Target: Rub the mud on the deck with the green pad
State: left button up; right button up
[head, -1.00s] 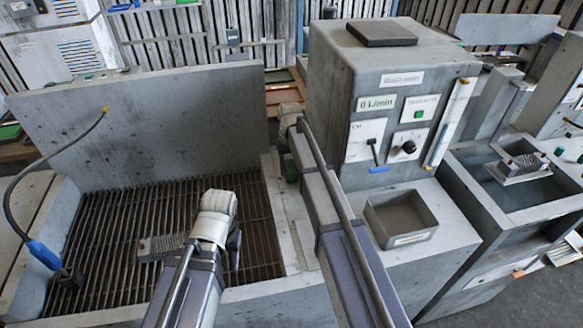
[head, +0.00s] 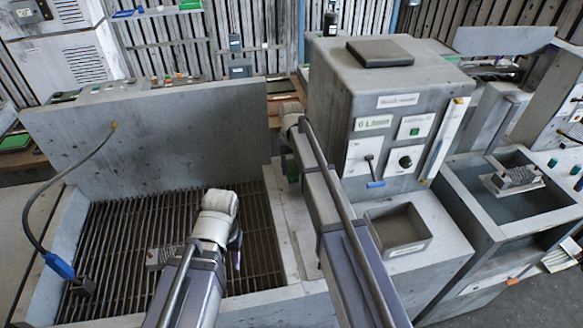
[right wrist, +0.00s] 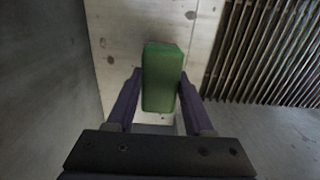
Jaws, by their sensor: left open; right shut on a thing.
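The green pad (right wrist: 161,78) is upright in the right wrist view, between the two purple fingers of my right gripper (right wrist: 159,88), which is shut on it. The pale deck (right wrist: 128,28) lies beyond the pad, with small dark specks; I cannot tell which marks are the mud. In the head view the deck strip (head: 284,225) runs right of the grate, partly covered by my right arm. My left gripper (head: 237,250) is open and empty above the grate.
The slatted grate (head: 130,225) fills the basin at left, with a grey ribbed block (head: 160,257) and a blue-handled hose (head: 60,266). A tall control box (head: 385,110) stands right of the deck. An open grey tray (head: 398,229) sits in front of it.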

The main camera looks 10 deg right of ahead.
notch_tip(320, 180, up, 3)
jog(key=p, duration=0.3)
jog(key=shift+r, duration=0.1)
dwell(0.4)
